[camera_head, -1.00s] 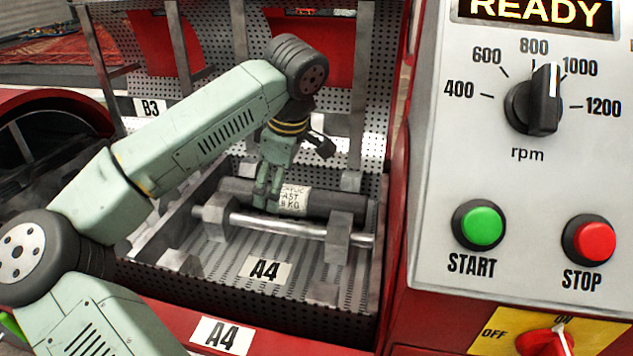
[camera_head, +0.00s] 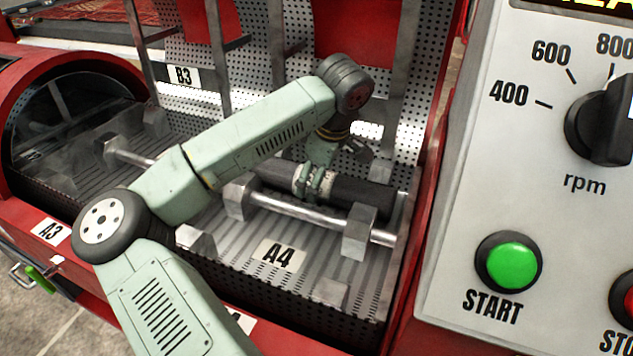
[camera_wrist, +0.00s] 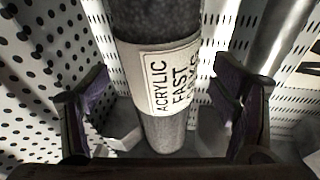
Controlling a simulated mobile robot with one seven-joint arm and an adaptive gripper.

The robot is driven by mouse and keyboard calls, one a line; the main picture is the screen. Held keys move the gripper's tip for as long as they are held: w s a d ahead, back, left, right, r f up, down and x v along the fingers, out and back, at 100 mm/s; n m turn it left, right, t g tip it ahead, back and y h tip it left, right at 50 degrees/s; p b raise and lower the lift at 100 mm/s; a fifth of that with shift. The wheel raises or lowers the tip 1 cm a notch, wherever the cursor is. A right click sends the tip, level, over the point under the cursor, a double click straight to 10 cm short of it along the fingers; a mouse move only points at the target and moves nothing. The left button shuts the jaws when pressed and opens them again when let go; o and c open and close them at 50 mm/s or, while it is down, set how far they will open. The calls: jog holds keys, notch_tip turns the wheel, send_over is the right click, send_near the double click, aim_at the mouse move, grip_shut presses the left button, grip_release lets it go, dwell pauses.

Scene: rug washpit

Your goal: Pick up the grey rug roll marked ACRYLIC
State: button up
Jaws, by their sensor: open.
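The grey rug roll (camera_head: 345,187) lies in the compartment labelled A4, behind a metal bar. In the wrist view the roll (camera_wrist: 160,28) runs between my fingers, with a white label (camera_wrist: 172,80) reading ACRYLIC FAST; its last line is hard to read. My gripper (camera_head: 315,190) is down at the roll's label in the head view. In the wrist view my gripper (camera_wrist: 162,105) is open, one finger on each side of the roll, with gaps visible on both sides. My gripper hides part of the roll and label in the head view.
The metal bar (camera_head: 290,207) on block supports (camera_head: 358,232) runs in front of the roll. Perforated walls (camera_head: 285,75) stand behind. The control panel (camera_head: 540,190) with a green START button (camera_head: 508,262) stands at the right.

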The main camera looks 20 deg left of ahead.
jog(key=shift+x, duration=1.4)
jog(key=shift+c, duration=0.4)
jog(key=c, duration=1.7)
